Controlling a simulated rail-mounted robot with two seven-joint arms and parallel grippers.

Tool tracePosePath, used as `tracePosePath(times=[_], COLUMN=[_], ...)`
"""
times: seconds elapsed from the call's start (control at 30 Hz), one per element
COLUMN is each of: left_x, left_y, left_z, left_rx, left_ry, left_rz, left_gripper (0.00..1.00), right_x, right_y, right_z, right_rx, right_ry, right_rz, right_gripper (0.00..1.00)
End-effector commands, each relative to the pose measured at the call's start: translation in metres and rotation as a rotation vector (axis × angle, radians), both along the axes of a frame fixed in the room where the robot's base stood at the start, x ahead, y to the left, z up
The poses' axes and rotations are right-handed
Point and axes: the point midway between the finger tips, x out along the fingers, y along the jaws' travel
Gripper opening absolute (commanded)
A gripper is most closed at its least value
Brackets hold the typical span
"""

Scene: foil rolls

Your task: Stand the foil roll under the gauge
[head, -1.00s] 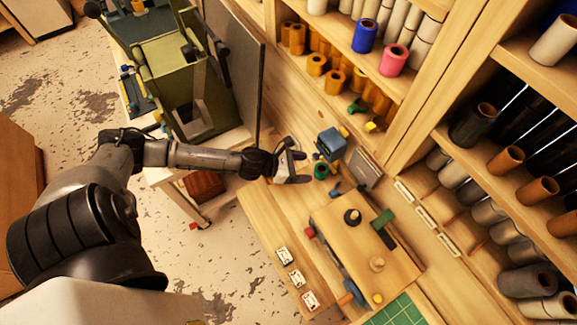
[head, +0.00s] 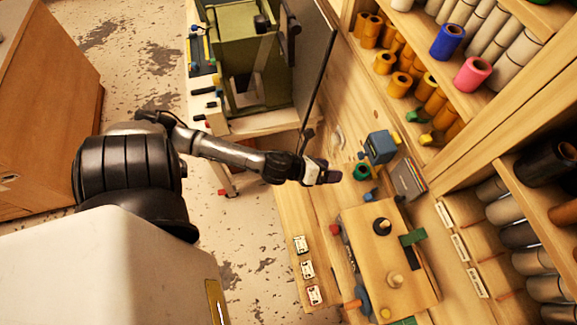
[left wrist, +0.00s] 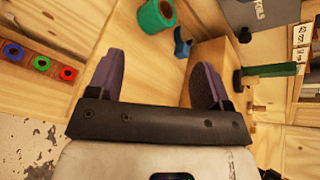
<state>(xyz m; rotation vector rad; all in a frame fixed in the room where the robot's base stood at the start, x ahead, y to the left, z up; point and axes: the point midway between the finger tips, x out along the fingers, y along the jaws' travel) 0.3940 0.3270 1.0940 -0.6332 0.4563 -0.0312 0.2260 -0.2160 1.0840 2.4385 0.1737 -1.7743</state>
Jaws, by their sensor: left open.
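A green hollow roll (head: 363,172) stands on the wooden bench, and it also shows at the top of the left wrist view (left wrist: 157,16). My left gripper (head: 325,174) is over the bench, left of the green roll and apart from it. Its purple fingers (left wrist: 156,80) are spread with nothing between them in the left wrist view. More foil rolls, such as a blue one (head: 447,42) and a pink one (head: 472,74), are on the shelf. I cannot tell for sure which thing is the gauge. My right gripper is not in view.
A blue box-like device (head: 381,147) stands behind the green roll. A wooden block (head: 372,240) with pegs and a green bar (head: 412,237) lies nearer. The floor (head: 255,215) is clear.

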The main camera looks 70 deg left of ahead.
Motion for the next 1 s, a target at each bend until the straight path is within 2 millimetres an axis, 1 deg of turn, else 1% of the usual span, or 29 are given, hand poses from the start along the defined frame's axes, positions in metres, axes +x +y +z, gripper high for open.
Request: tracePosePath(times=[0.03, 0.1, 0.17, 0.2, 0.27, 0.3, 0.4, 0.5, 0.6, 0.7, 0.8, 1.0], left_x=[-0.01, -0.025, -0.039, -0.048, -0.064, -0.075, -0.104, -0.13, -0.149, -0.161, -0.167, -0.168], left_y=[-0.013, -0.023, -0.032, -0.037, -0.046, -0.053, -0.07, -0.086, -0.098, -0.106, -0.109, -0.11], left_z=[-0.003, -0.008, -0.011, -0.013, -0.016, -0.018, -0.019, -0.017, -0.014, -0.011, -0.01, -0.01], left_rx=[-0.186, -0.424, -0.604, -0.718, -0.877, -0.98, -1.211, -1.381, -1.488, -1.544, -1.567, -1.572], left_ry=[0.061, 0.151, 0.221, 0.263, 0.326, 0.366, 0.46, 0.531, 0.575, 0.601, 0.611, 0.612], left_rz=[0.156, 0.377, 0.551, 0.665, 0.834, 0.948, 1.235, 1.486, 1.672, 1.792, 1.85, 1.865], left_gripper=[0.72, 0.72, 0.72, 0.72, 0.72, 0.72, 0.72, 0.72, 0.72, 0.72, 0.72, 0.72], right_x=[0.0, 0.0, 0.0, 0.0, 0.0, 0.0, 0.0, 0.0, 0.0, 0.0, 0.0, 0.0], right_y=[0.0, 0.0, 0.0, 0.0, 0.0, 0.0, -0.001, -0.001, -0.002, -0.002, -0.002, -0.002], right_z=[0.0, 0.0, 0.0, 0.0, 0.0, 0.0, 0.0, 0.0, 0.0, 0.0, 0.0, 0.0], right_rx=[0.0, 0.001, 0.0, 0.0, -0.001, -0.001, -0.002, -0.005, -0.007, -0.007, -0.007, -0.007], right_ry=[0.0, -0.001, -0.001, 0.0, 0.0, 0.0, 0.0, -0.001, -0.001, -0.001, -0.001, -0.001], right_rz=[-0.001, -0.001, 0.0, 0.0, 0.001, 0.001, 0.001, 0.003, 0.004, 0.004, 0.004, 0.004], right_gripper=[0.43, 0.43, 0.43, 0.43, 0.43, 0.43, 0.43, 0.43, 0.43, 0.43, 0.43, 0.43])
